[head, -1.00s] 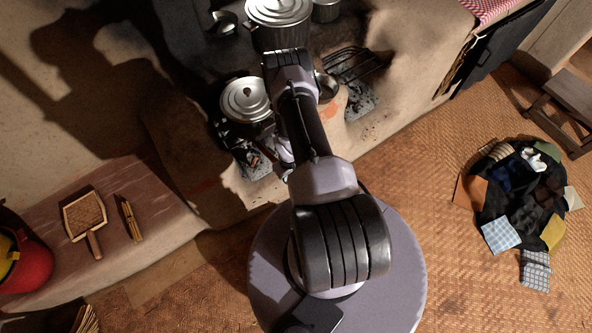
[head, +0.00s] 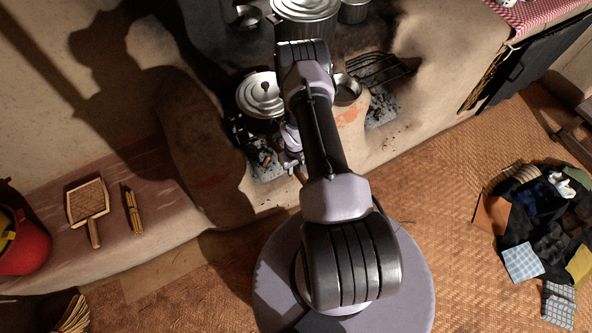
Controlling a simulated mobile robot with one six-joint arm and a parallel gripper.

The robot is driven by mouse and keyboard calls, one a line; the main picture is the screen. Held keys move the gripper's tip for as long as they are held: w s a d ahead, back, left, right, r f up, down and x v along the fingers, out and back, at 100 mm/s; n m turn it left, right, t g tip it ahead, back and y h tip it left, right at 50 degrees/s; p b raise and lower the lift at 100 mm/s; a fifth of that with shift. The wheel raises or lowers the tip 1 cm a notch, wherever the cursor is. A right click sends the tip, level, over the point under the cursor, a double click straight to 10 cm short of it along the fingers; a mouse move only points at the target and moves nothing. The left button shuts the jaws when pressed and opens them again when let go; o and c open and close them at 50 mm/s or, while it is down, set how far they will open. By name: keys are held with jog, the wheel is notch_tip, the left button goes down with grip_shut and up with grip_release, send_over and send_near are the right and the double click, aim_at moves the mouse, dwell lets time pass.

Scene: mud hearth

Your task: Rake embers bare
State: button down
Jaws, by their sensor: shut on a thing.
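A bed of grey ash and charred bits with a few orange embers (head: 265,162) lies in the left fire mouth of the mud hearth (head: 213,165). A lidded metal pot (head: 259,96) sits over that mouth. My gripper (head: 292,158) is low at the right side of this ember bed, partly hidden by my arm. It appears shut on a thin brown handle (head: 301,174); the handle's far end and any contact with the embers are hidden. A second ash bed (head: 383,111) shows in the right fire mouth.
A big lidded pot (head: 306,12) and a small metal bowl (head: 347,90) stand on the hearth. A black grate (head: 378,70) lies over the right mouth. A woven fan (head: 88,203) and sticks (head: 133,210) lie on the left ledge. A cloth pile (head: 540,225) lies on the floor mat.

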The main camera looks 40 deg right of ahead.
notch_tip(320, 180, down, 8)
jog(key=b, duration=0.6)
jog(key=s+a+p, duration=0.2)
jog(key=s+p, duration=0.3)
jog(key=s, duration=0.3)
jog(key=shift+s+r+p, duration=0.35)
